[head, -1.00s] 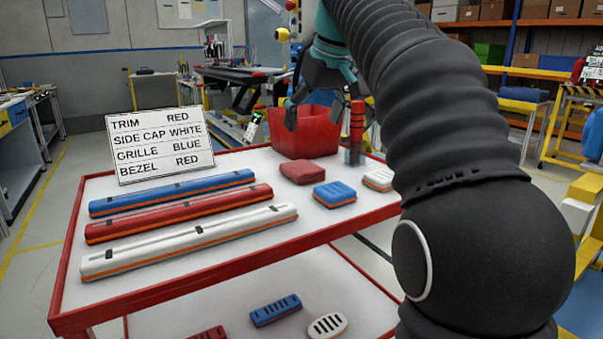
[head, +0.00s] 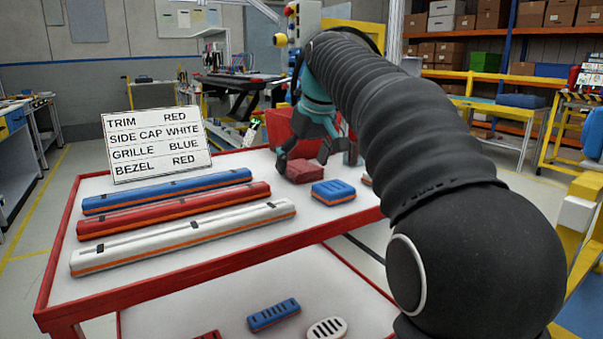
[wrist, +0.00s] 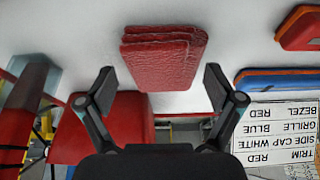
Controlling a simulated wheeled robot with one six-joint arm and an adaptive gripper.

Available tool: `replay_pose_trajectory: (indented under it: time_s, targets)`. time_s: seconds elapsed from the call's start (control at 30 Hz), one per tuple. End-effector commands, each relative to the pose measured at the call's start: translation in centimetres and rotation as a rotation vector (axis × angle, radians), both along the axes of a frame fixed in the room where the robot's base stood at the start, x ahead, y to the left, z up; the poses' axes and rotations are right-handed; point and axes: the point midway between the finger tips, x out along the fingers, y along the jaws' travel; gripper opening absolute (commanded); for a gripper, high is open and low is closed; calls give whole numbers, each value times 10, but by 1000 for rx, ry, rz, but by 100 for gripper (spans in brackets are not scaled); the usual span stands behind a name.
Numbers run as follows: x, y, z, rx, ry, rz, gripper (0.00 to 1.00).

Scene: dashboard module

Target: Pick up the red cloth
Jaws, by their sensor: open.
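The red cloth (head: 304,171) is a small folded block on the white table top, just in front of the red bin. My gripper (head: 292,163) hangs close over it in the head view and partly hides it. In the wrist view the folded cloth (wrist: 163,62) lies ahead of the spread fingers (wrist: 160,88), roughly centred between them. The fingers are open with nothing between them. I cannot tell whether a finger touches the cloth.
The red bin (head: 279,124) stands behind my gripper. A blue block (head: 333,190) sits right of the cloth. Blue (head: 166,192), red (head: 172,210) and white (head: 182,238) bars lie left and in front. A sign (head: 156,143) stands at the left back.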

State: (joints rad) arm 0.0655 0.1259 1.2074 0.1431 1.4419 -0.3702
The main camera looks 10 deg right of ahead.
Motion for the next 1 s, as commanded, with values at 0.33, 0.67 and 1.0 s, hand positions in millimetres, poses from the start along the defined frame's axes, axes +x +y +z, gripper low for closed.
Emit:
replay_pose_trajectory:
  time_s: [0.33, 0.67, 1.0]
  targets:
    - [0, 0, 0, 0, 0, 0, 49]
    - [0, 0, 0, 0, 1, 0, 27]
    - [0, 0, 22, -1, -2, 1, 27]
